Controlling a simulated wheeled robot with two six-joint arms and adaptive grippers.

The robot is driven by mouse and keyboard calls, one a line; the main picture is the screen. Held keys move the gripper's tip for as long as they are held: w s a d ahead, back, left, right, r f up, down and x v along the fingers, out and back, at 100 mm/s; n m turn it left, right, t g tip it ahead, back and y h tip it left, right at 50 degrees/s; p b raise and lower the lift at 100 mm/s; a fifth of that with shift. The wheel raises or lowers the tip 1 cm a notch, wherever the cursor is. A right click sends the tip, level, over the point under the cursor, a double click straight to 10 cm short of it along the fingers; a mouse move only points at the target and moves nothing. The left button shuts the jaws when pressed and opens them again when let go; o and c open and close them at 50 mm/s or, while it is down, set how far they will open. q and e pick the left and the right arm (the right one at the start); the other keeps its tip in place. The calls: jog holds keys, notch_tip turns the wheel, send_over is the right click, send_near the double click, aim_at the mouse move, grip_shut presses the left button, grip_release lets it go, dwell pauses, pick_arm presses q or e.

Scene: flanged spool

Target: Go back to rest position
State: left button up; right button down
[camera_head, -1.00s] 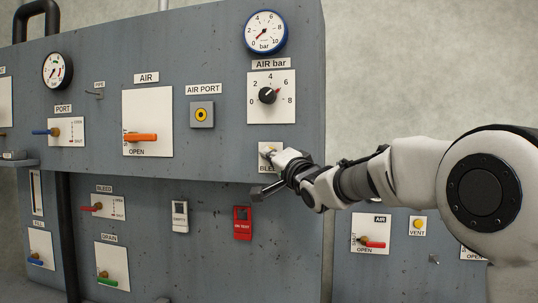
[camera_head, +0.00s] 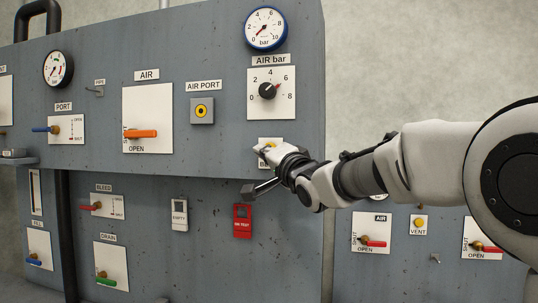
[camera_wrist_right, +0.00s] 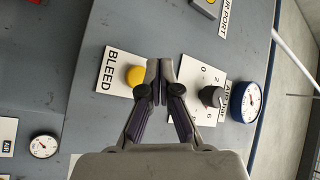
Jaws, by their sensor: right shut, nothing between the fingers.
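My right gripper (camera_head: 263,155) is in front of the BLEED plate (camera_head: 268,142) below the AIR bar dial and hides part of it. In the right wrist view its two fingers (camera_wrist_right: 160,68) are together with nothing between them. The yellow BLEED button (camera_wrist_right: 135,75) shows just left of the fingertips; I cannot tell whether they touch it. My left gripper is not in view.
The grey panel carries an AIR bar dial (camera_head: 267,91), a blue-rimmed gauge (camera_head: 266,28), an AIR lever (camera_head: 141,133) and a red tag (camera_head: 242,220). A lower panel (camera_head: 345,276) stands to the right. Bare wall (camera_head: 420,60) is above my right arm.

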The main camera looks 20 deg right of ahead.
jog(key=shift+s+a, duration=0.6)
jog(key=shift+s, duration=0.25)
jog(key=shift+f, duration=0.1)
